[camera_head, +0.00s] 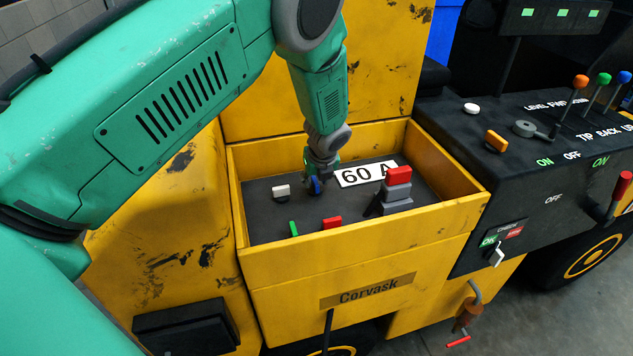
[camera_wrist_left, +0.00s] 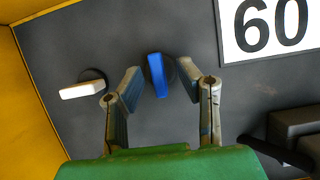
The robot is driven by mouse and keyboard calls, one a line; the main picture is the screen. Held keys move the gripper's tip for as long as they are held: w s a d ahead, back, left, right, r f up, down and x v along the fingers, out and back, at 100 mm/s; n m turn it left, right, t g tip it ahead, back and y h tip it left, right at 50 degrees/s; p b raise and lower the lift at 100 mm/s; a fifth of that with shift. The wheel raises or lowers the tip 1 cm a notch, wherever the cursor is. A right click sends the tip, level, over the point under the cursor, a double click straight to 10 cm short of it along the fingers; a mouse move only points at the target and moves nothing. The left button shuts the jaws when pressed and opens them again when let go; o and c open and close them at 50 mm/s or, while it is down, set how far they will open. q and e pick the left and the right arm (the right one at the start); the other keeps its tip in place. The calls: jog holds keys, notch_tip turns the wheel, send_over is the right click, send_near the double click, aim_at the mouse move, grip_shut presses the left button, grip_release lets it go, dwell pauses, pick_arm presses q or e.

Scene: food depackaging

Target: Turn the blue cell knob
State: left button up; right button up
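The blue cell knob (camera_head: 315,187) sits on the dark panel inside the yellow open box, beside the 60 A label. In the left wrist view the blue knob (camera_wrist_left: 158,76) has its handle pointing up and down the picture, on a round dark base. My left gripper (camera_head: 318,176) reaches down over it and partly hides it in the head view. In the wrist view the fingers of my left gripper (camera_wrist_left: 160,74) stand open on either side of the knob, with a visible gap at each side. My right gripper is not in view.
A white knob (camera_head: 282,191) lies left of the blue one. Green (camera_head: 293,228) and red (camera_head: 332,222) pieces stand nearer the front wall. A grey block with a red top (camera_head: 398,176) stands to the right. The yellow box walls (camera_head: 350,236) surround the panel.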

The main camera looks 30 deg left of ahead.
pick_arm(q)
jog(key=shift+w+a+f, duration=0.1)
jog(key=shift+a+f, duration=0.2)
jog(key=shift+f, duration=0.2)
grip_shut()
